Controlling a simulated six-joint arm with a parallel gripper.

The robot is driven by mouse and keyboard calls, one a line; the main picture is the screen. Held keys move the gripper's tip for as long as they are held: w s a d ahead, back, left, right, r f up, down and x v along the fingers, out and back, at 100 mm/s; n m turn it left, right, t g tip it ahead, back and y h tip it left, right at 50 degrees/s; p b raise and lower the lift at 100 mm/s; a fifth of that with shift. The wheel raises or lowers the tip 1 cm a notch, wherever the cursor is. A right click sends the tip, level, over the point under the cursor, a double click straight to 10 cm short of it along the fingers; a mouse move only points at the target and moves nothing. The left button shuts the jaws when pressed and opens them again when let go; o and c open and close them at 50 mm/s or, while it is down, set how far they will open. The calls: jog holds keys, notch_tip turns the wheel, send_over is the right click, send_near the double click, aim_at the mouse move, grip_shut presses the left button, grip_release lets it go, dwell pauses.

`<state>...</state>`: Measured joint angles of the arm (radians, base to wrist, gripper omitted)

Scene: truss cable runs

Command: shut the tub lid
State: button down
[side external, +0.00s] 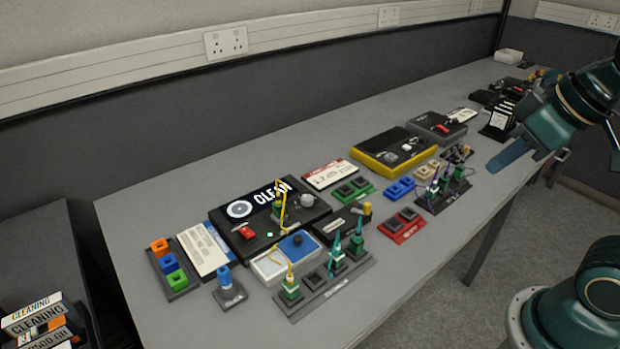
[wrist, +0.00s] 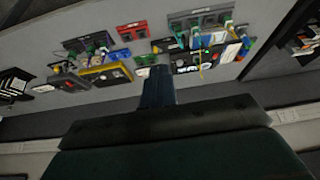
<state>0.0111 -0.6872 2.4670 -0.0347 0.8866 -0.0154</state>
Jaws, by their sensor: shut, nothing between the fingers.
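I cannot tell for certain which thing is the tub. A low box (side external: 268,268), pale on its left part, has a blue panel (side external: 303,245) with a dark knob (side external: 297,239) on its right part. It sits at the near front of the bench, and whether the panel is a lid is unclear. My gripper (side external: 506,158) is at the right, above the bench's front edge, well away from this box. Its blue fingers are shut and empty. They also show in the wrist view (wrist: 158,78), pointing toward the bench.
A black panel (side external: 238,238) with a yellow cable (side external: 283,205) stands behind the box. Connector stands with green plugs (side external: 337,258) are in front. A yellow-edged unit (side external: 390,150) and red block (side external: 401,226) lie between box and gripper. A small white container (side external: 508,55) is at the far end.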

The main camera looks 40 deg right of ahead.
aim_at(308, 235)
jog(key=w+a+f+n+g+y, duration=0.1)
jog(key=w+f+n, duration=0.15)
jog(key=w, duration=0.55)
jog(key=w+a+f+n+g+y, duration=0.15)
jog(key=w+f, duration=0.25)
jog(key=w, duration=0.4)
jog(key=w+a+f+n+g+y, duration=0.1)
jog(key=w+f+y, duration=0.15)
jog(key=w, duration=0.55)
jog(key=w+f+n+y, duration=0.1)
jog(key=w+f, duration=0.4)
jog(key=f, duration=0.4)
jog(key=shift+w+f+y, duration=0.3)
jog(key=shift+f+y, duration=0.1)
jog(key=shift+f+g, duration=0.1)
jog(key=shift+g, duration=0.15)
